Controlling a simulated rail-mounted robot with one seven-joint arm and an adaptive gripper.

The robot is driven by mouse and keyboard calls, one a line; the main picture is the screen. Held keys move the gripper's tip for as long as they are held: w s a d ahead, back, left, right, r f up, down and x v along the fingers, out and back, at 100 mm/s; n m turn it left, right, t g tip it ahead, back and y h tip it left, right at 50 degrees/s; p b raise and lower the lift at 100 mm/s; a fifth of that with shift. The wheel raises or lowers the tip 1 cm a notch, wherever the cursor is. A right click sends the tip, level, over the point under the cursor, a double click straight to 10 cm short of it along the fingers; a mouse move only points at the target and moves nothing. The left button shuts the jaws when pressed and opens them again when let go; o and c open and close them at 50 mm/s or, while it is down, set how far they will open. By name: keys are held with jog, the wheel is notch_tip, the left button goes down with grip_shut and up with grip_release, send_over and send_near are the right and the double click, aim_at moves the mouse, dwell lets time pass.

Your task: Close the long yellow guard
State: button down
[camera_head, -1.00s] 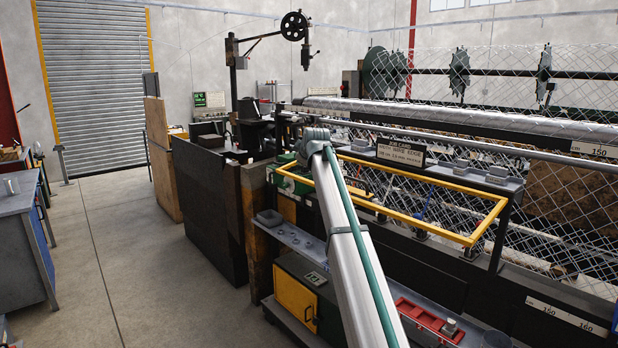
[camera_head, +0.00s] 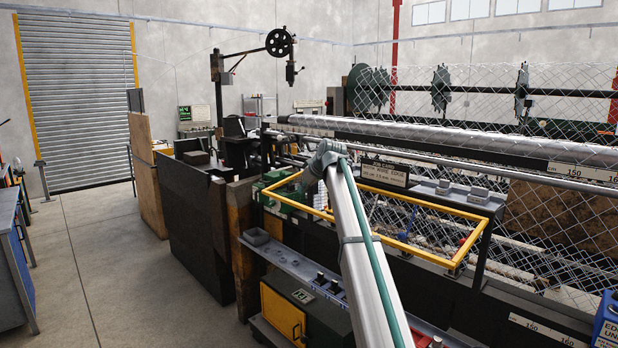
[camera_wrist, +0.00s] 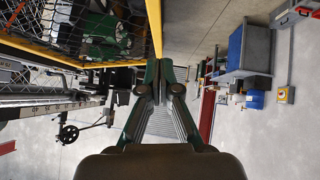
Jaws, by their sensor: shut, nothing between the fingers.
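The long yellow guard (camera_head: 400,247) is a rectangular yellow frame along the front of the weaving machine. It sticks out towards me from below the job card sign, raised and roughly level. My arm crosses in front of its left half and hides part of it. My gripper's fingertips (camera_wrist: 160,88) are together and empty in the wrist view. In that view a yellow guard bar (camera_wrist: 155,28) runs just beyond the fingertips, and I cannot tell whether they touch it. In the head view my wrist is near the guard's left part and the fingers cannot be made out.
The job card sign (camera_head: 384,173) stands behind the guard. Chain-link mesh (camera_head: 545,215) hangs at the right. A dark panel (camera_head: 195,225) and a grey ledge (camera_head: 290,265) with a green-and-yellow cabinet (camera_head: 283,318) are to the left and below. The concrete floor (camera_head: 95,255) at left is clear.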

jog(key=shift+w+f+p, duration=0.25)
jog(key=shift+f+p, duration=0.1)
jog(key=shift+f, duration=0.5)
jog(key=shift+w+f+p, duration=0.25)
jog(key=shift+f+p, duration=0.1)
jog(key=shift+f, duration=0.45)
jog(key=shift+w+f+p, duration=0.25)
jog(key=shift+f+p, duration=0.1)
jog(key=shift+f, duration=0.5)
jog(key=shift+f, duration=0.1)
